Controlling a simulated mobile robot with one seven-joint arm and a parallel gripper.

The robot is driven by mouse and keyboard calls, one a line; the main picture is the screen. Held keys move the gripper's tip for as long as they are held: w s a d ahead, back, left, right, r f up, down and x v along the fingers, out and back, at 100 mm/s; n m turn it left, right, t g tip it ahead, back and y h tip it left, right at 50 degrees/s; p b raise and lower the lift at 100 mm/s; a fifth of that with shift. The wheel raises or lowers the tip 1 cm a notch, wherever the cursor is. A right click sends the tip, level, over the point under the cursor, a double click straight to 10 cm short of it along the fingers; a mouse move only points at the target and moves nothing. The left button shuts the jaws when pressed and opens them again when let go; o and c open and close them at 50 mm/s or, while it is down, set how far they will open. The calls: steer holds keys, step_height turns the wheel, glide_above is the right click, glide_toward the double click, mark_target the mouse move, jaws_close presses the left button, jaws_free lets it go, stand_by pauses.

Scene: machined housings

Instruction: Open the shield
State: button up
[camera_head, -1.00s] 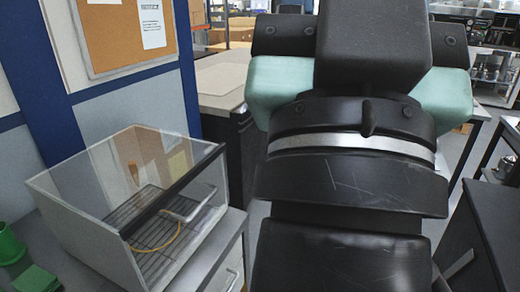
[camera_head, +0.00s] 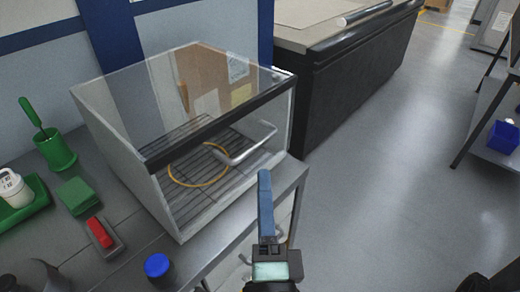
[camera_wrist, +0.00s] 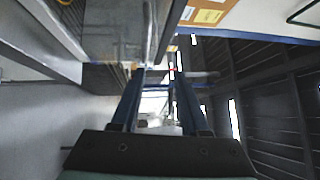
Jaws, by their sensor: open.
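The shield is the clear front panel (camera_head: 228,165) of a transparent box, with a black bar along its top edge and a pale bar handle (camera_head: 246,146) on its face. The shield looks down and closed. My gripper (camera_head: 265,185) is to the right of the handle and in front of the box, apart from the handle and holding nothing. In the wrist view my gripper (camera_wrist: 160,78) shows two blue fingers spread apart with an empty gap between them.
A green cup with a brush (camera_head: 57,150), a green block (camera_head: 77,195), a red item (camera_head: 100,233) and a blue-capped item (camera_head: 158,266) stand on the bench left of the box. A dark cabinet (camera_head: 360,80) stands behind.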

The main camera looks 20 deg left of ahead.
mark_target(257, 143)
steer(key=shift+m, duration=0.6)
steer(key=f+p+x, duration=0.1)
steer(key=x, duration=0.3)
steer(key=p+x, duration=0.1)
steer(key=x, duration=0.3)
steer(key=f+p+x, duration=0.1)
steer(key=x, duration=0.3)
steer(key=shift+a+f+p, duration=0.3)
steer(key=shift+c, duration=0.2)
jaws_close()
stand_by(0.4)
